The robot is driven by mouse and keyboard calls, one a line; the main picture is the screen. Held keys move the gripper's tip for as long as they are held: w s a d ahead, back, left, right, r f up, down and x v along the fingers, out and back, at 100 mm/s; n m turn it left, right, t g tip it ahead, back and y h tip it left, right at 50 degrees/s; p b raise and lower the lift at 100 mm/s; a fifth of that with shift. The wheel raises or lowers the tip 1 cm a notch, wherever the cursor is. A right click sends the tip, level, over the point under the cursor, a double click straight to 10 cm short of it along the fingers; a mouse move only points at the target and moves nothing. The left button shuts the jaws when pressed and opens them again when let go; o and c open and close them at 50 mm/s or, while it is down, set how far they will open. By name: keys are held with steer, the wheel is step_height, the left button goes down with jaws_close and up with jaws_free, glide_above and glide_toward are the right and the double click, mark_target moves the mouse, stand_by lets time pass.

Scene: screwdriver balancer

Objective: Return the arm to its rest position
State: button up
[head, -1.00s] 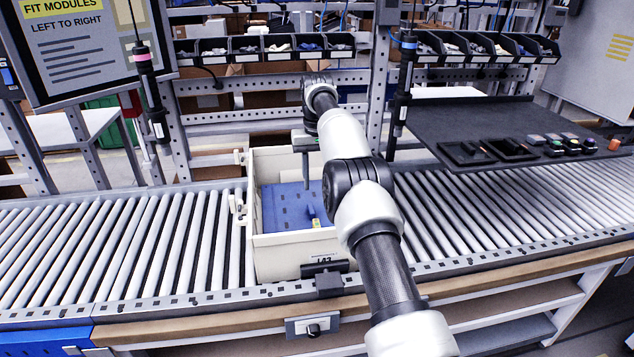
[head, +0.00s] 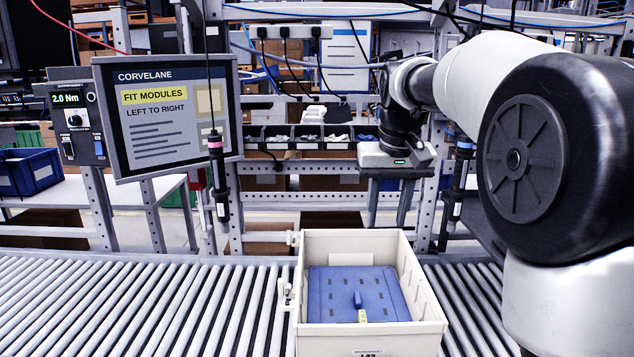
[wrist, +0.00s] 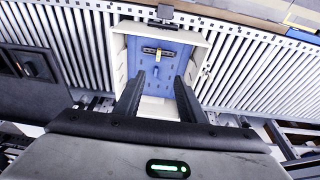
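My arm reaches in from the right of the head view, raised high and folded. My gripper (head: 388,220) hangs with its fingers pointing down, behind and above the cream bin (head: 372,341). Its two fingers are spread apart, and the wrist view shows the open gripper (wrist: 157,88) with nothing between the fingers. The bin holds a blue insert (head: 338,297) with slots. A small blue upright piece and a yellow piece (head: 362,316) are on the insert. In the wrist view the bin (wrist: 119,62) lies below and beyond the fingers.
The roller conveyor (head: 150,300) left of the bin is clear. One hanging screwdriver (head: 219,180) is left of the bin; another (head: 459,185) hangs close to my arm on the right. A monitor (head: 170,110) stands at the left. Small parts bins (head: 310,140) line the back.

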steer(key=s+r+t+p, duration=0.1)
steer(key=s+r+p, duration=0.15)
steer(key=s, duration=1.15)
steer(key=s+f+t, duration=0.1)
steer(key=s+f, duration=0.4)
steer(key=s, duration=0.8)
steer(key=shift+f+t+p, duration=0.15)
steer(key=shift+t+p, duration=0.15)
steer(key=shift+s+d, duration=0.1)
